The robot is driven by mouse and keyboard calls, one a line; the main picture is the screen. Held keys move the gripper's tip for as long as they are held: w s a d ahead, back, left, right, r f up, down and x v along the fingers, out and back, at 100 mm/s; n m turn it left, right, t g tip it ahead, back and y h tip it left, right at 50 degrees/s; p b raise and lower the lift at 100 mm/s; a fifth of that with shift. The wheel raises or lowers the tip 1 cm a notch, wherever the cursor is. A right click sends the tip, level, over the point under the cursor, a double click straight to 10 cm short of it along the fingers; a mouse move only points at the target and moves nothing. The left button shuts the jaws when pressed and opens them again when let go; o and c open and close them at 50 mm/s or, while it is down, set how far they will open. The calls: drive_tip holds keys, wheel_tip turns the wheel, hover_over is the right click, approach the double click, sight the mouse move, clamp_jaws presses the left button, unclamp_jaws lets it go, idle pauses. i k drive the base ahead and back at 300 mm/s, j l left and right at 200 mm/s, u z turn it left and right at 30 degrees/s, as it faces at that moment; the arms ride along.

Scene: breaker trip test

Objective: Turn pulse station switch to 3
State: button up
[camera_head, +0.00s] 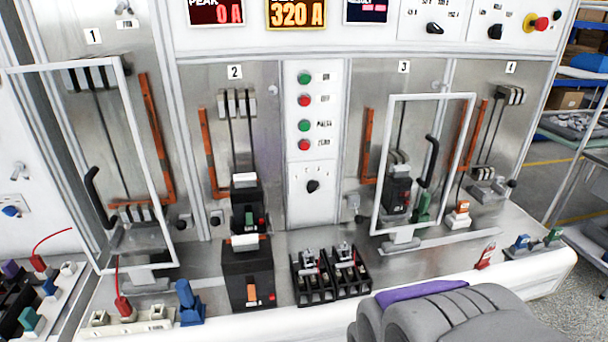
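A black rotary knob (313,186) sits low on the white centre panel, below a column of green and red buttons. One button label there appears to read PULSE. Small marks surround the knob, but they are too small to read, so I cannot tell its setting. Two more black knobs, a left one (434,28) and a right one (495,31), sit on the upper right panel with unreadable labels. I cannot tell for certain which knob is the pulse station switch. A grey rounded part of my own body fills the lower right. No gripper fingers show.
Bays 1 to 4 flank the centre panel. Clear framed guards stand before bay 1 (165,190) and bay 3 (470,150). A red emergency button (541,24) is at upper right.

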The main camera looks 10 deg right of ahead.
sight(313, 185)
drive_tip(key=l+u, duration=0.1)
drive_tip(key=l, duration=1.4)
drive_tip(key=k, duration=0.05)
